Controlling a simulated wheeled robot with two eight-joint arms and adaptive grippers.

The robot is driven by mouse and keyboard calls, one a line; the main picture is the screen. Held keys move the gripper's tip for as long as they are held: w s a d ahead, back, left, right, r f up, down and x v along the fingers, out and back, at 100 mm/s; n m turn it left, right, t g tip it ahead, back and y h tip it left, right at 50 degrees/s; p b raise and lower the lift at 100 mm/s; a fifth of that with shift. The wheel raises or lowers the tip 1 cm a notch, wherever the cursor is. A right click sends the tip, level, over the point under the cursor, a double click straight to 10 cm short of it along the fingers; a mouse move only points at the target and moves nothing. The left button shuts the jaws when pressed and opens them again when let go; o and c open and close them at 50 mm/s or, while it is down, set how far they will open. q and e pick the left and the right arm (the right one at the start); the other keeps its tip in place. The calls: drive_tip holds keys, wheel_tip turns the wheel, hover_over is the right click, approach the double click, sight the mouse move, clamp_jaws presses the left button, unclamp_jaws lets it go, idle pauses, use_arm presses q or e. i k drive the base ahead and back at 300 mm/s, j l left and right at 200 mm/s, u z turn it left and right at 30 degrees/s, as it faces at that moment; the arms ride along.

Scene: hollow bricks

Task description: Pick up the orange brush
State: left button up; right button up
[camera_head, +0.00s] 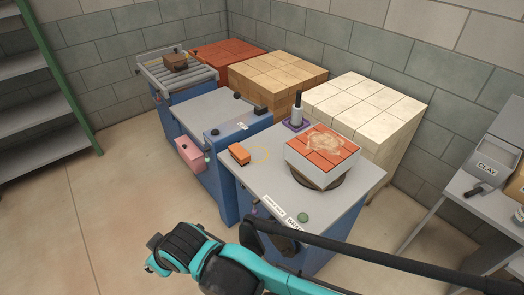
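A teal and black arm of mine crosses the bottom of the view, below the workbench's front edge and well apart from the brush. I can make out no gripper fingers on it. No gripper is seen at the brush.
On the workbench, a block with an orange patterned top (322,149) stands on a round base right of the brush. A dark-handled tool (297,111) stands behind. A green button (303,217) is near the front. Cream blocks (365,105) are stacked behind.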

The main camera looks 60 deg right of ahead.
sight(238, 153)
drive_tip(key=i+l+z, duration=0.15)
drive_tip(key=i+z, duration=0.65)
drive_tip(key=i, duration=0.25)
drive_tip(key=i+j+z, duration=0.2)
drive_tip(key=i+z, duration=0.2)
drive_tip(key=z, duration=0.45)
drive_tip(key=i+z, duration=0.15)
drive_tip(key=z, duration=0.25)
drive_tip(key=j+z, duration=0.1)
drive_tip(key=z, duration=0.35)
drive_tip(key=i+z, duration=0.1)
drive_tip(key=z, duration=0.3)
drive_tip(key=j+z, duration=0.15)
drive_tip(key=z, duration=0.3)
drive_tip(key=j+z, duration=0.1)
drive_tip(key=z, duration=0.35)
drive_tip(key=j+z, duration=0.1)
drive_tip(key=z, duration=0.3)
drive_tip(key=i, duration=0.05)
